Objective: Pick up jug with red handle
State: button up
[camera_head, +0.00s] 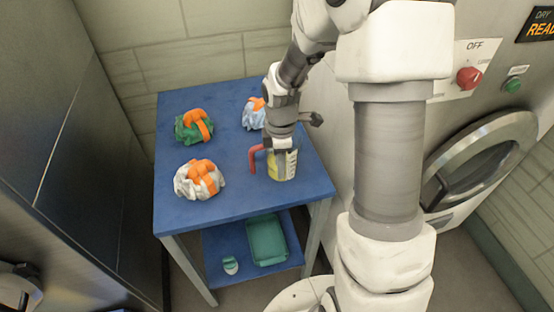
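The jug (284,169) stands upright on the blue table (233,185), near its right side. It looks clear and yellowish with dark marks on its side, and its red handle (253,159) points left. My gripper (279,148) comes down from above at the jug's top and covers part of the rim. The fingers are too small and partly hidden, so I cannot tell whether they are open or shut on the jug.
Bundled sling bags with orange straps sit on the table: green (194,126), white (199,179) and light blue (253,114), the last partly behind my arm. A lower shelf holds a green tray (267,240) and a small container (230,265). A machine with a round door (480,170) stands right.

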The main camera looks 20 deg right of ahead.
jog(key=shift+c, duration=0.2)
grip_shut()
dwell(1.3)
